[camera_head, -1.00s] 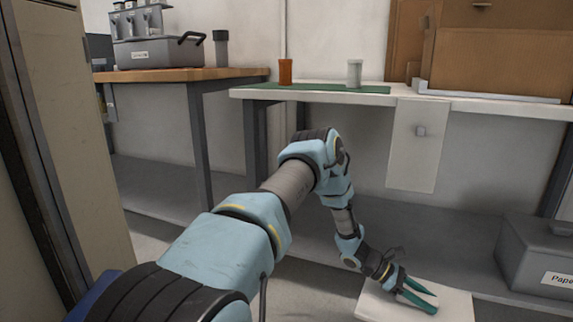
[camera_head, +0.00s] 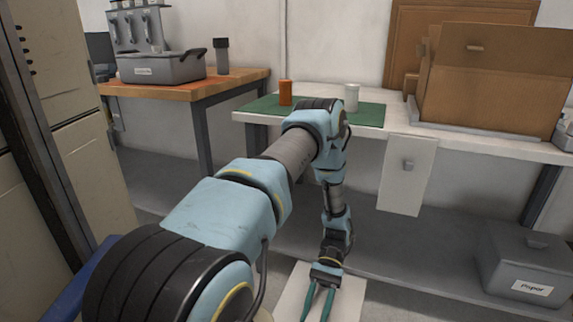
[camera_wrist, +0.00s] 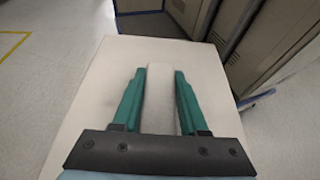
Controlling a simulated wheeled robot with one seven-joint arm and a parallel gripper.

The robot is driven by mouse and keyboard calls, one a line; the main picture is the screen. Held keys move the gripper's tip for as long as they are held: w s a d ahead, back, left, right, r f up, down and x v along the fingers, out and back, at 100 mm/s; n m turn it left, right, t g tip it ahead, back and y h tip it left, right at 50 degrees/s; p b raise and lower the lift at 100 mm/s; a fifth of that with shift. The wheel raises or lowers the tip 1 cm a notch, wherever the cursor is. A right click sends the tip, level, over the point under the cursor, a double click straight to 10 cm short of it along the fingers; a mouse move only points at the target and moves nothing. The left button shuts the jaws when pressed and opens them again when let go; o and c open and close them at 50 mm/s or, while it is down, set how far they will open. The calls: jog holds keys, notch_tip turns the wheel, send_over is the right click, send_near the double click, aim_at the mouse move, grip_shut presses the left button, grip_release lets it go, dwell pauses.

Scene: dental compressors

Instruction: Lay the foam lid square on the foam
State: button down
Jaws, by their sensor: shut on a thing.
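The foam lid (camera_head: 347,300) is a flat, off-white slab, low in front of the table at the bottom of the head view, partly cut off by the frame. My gripper (camera_head: 316,312) points down over it. In the wrist view my gripper (camera_wrist: 160,78) has its teal fingers on both sides of a pale raised ridge on the lid (camera_wrist: 88,110), shut on it. The slab spreads out beyond the fingers. I cannot make out the foam; an open cardboard box (camera_head: 478,80) stands on the table at right, its inside hidden.
The white table (camera_head: 470,143) carries a green mat (camera_head: 262,107) with an orange bottle (camera_head: 285,93) and a white bottle (camera_head: 351,97). A white panel with a knob (camera_head: 403,185) hangs at its front edge. A grey box labelled Paper (camera_head: 525,268) sits lower right. A cabinet (camera_head: 85,130) stands left.

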jog(key=a+r+m+t+y+p, duration=0.1)
jog(key=a+r, duration=0.1)
jog(key=w+a+r+m+y+p, duration=0.1)
jog(key=a+r, duration=0.2)
jog(key=w+a+r+m+t+y+p, duration=0.1)
jog(key=a+r+m+y+p, duration=0.1)
jog(key=shift+w+a+r+t, duration=0.15)
jog(key=shift+w+r+t, duration=0.05)
jog(key=shift+t, duration=0.1)
jog(key=w+a+r+m+t+y+p, duration=0.4)
jog(key=w+a+r+m+t+p, duration=0.25)
jog(key=r, duration=0.25)
jog(key=w+a+r+m+t+h+p, duration=0.3)
jog(key=w+r+m+t+h+p, duration=0.3)
jog(key=w+r+m+t+p, duration=0.3)
jog(key=shift+w+r+m+t+h+p, duration=0.35)
jog(key=shift+w+r+m+t, duration=1.5)
jog(key=shift+r+m+t, duration=1.5)
jog(key=shift+w+a, duration=0.1)
